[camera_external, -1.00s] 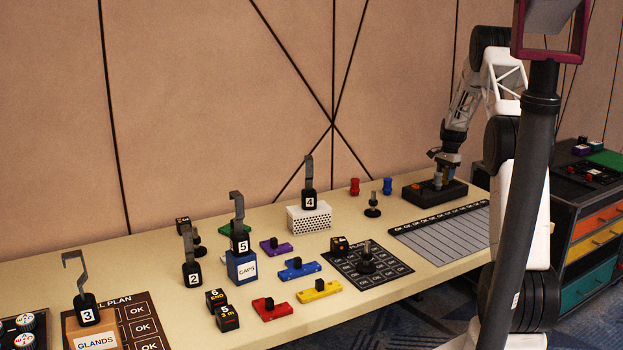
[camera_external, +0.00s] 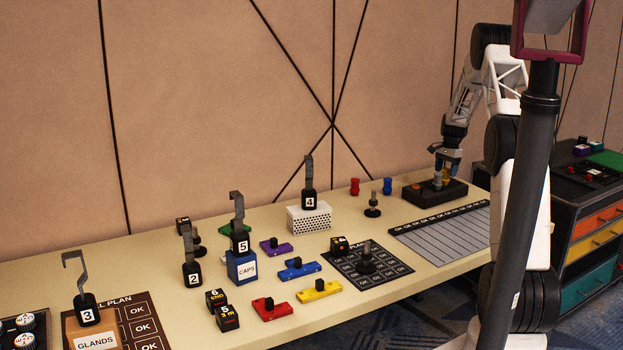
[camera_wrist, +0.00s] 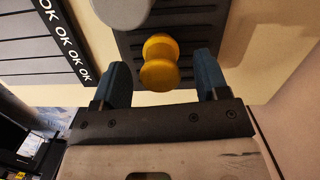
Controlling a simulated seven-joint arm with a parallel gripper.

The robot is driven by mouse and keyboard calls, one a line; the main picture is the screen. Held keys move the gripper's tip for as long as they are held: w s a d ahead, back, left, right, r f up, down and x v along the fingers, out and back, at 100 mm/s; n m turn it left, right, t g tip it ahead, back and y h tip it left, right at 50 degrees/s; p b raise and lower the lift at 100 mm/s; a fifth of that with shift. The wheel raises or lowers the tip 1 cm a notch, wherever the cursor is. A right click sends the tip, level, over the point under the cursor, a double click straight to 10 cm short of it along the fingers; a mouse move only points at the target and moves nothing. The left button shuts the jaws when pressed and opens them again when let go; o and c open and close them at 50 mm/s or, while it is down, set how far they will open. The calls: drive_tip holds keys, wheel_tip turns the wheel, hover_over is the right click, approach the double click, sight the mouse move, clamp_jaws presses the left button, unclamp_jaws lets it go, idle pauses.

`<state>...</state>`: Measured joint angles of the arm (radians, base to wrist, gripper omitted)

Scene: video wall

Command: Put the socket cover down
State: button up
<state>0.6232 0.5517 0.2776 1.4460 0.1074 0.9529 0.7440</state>
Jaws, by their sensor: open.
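A yellow spool-shaped piece (camera_wrist: 160,62), which looks like the socket cover, stands on a black ribbed base (camera_wrist: 198,20). In the external view the yellow piece (camera_external: 437,180) is small, on the black base (camera_external: 460,190) at the table's right end. My gripper (camera_external: 449,164) is just above it. In the wrist view my gripper (camera_wrist: 162,75) is open, its blue fingers on either side of the yellow piece with a visible gap at each side. I see no finger touching it. A pale grey round piece (camera_wrist: 122,8) is beside it on the base.
A lined board with OK marks (camera_external: 445,235) lies in front of the base. Red (camera_external: 354,187) and blue (camera_external: 388,186) spool-shaped pieces and a black knob (camera_external: 373,205) stand to the left. A drawer cabinet (camera_external: 585,225) is to the right.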

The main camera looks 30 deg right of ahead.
wheel_tip(320, 180, up, 10)
drive_tip(key=d, duration=0.1)
idle(0.4)
drive_tip(key=shift+w+d, duration=0.1)
drive_tip(key=shift+r, duration=0.1)
idle(0.3)
drive_tip(key=s+a+r+n, duration=0.25)
drive_tip(key=a+r, duration=0.35)
drive_tip(key=a, duration=0.3)
drive_tip(key=s+a+r+n, duration=0.1)
drive_tip(key=s+a+r, duration=0.2)
drive_tip(key=a+r, duration=0.55)
drive_tip(key=s+a+r+n+t+h, duration=0.1)
drive_tip(key=s+a+r+n, duration=0.15)
drive_tip(key=s+a, duration=0.5)
drive_tip(key=s+a+r+n, duration=0.2)
drive_tip(key=s+a+r, duration=0.2)
drive_tip(key=a, duration=0.7)
drive_tip(key=s+a+r+n+t, duration=0.1)
drive_tip(key=s+a+n, duration=0.3)
drive_tip(key=s+a, duration=0.95)
drive_tip(key=s+a+f+n, duration=0.2)
drive_tip(key=s, duration=0.7)
drive_tip(key=s+a+f+n, duration=0.2)
drive_tip(key=s+a, duration=0.1)
drive_tip(key=s, duration=0.6)
drive_tip(key=shift+s+a+f+t, duration=0.2)
drive_tip(key=shift+a+t, duration=0.1)
drive_tip(key=shift+t, duration=0.1)
